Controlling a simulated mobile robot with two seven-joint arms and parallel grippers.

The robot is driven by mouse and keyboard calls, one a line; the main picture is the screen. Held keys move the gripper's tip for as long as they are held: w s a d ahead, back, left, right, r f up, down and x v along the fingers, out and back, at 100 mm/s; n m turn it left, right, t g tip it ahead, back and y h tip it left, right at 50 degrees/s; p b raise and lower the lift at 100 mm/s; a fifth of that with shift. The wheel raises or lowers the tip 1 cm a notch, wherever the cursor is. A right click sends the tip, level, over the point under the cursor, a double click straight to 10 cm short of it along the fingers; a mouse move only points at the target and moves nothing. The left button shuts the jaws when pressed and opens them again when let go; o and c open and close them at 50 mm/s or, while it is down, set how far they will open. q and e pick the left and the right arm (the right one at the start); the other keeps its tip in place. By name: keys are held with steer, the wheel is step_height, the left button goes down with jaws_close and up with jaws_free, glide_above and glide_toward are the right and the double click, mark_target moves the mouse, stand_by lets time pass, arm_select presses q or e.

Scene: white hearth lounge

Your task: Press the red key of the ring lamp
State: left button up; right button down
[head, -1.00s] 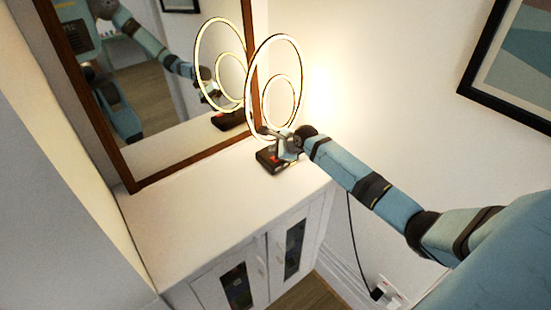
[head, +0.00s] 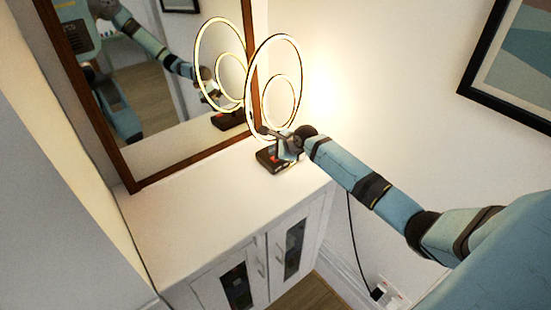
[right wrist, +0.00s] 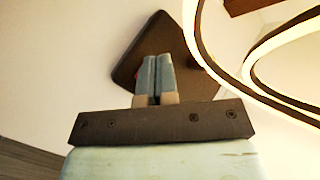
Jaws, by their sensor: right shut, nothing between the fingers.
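The ring lamp (head: 297,88) stands on the cabinet top against the mirror, with two lit hoops on a dark square base (head: 268,160). Its red key (head: 274,156) shows as a small red patch on the base, partly covered by my right gripper. My right gripper (head: 286,153) is shut and empty, over the base. In the right wrist view the closed fingers (right wrist: 157,62) point at the dark base (right wrist: 150,36). Only a trace of red shows beside them, so I cannot tell whether they touch the key. My left gripper is not in view.
A white cabinet (head: 200,222) carries the lamp; its top is clear to the left. A wood-framed mirror (head: 155,80) stands behind and reflects the lamp and my arm. A framed picture (head: 515,65) hangs at right. A black cable (head: 356,250) runs to a wall socket.

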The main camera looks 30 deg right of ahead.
steer(key=shift+f+p, duration=0.3)
steer(key=shift+p, duration=0.1)
steer(key=shift+f, duration=0.1)
steer(key=shift+f, duration=0.45)
stand_by(0.9)
steer(key=shift+r+p, duration=0.85)
steer(key=shift+p, duration=0.45)
